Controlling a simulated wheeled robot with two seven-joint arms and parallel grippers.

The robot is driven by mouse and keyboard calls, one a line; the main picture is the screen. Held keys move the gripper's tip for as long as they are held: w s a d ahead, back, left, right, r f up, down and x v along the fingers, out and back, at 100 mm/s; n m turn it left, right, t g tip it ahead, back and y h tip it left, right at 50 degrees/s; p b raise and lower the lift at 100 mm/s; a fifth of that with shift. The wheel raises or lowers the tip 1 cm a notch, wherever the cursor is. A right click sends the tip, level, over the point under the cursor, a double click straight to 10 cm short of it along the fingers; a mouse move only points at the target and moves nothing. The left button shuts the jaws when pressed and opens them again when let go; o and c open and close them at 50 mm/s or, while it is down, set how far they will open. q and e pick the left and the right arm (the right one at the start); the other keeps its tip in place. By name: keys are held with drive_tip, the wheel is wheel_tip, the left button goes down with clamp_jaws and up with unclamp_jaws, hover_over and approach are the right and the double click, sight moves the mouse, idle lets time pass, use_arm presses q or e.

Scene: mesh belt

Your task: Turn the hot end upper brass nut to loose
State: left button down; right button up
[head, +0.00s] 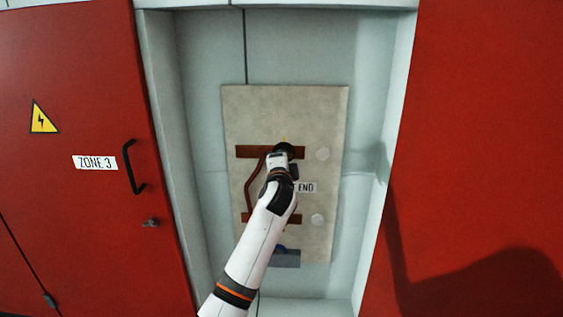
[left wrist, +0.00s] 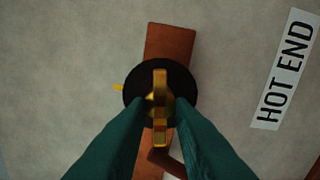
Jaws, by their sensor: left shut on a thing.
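The upper brass nut (left wrist: 160,82) shows in the left wrist view as a gold, wing-like piece standing in front of a round black disc (left wrist: 132,88). The disc sits on a reddish-brown bar (left wrist: 170,42). My left gripper (left wrist: 160,108) has its two dark green fingers shut on the nut, one on each side. In the head view my left gripper (head: 281,157) is at the upper bar (head: 250,152) on the beige panel (head: 236,105), and it hides the nut. A small yellow mark (left wrist: 117,87) shows beside the disc. My right gripper is not in view.
A HOT END label (left wrist: 285,70) is to the right of the nut. A brown pipe runs to a lower bar (head: 291,218). Two pale round discs (head: 322,154) are on the panel's right. Red cabinet doors (head: 80,220) flank the recess.

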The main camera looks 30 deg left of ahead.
use_arm(q)
drive_tip(key=shift+f+n+b, duration=0.15)
drive_tip(key=shift+n+b, duration=0.25)
drive_tip(key=shift+n, duration=1.6)
drive_tip(key=c, duration=1.6)
unclamp_jaws()
drive_tip(key=shift+o, duration=0.2)
drive_tip(key=b+v, duration=0.2)
drive_tip(key=v, duration=1)
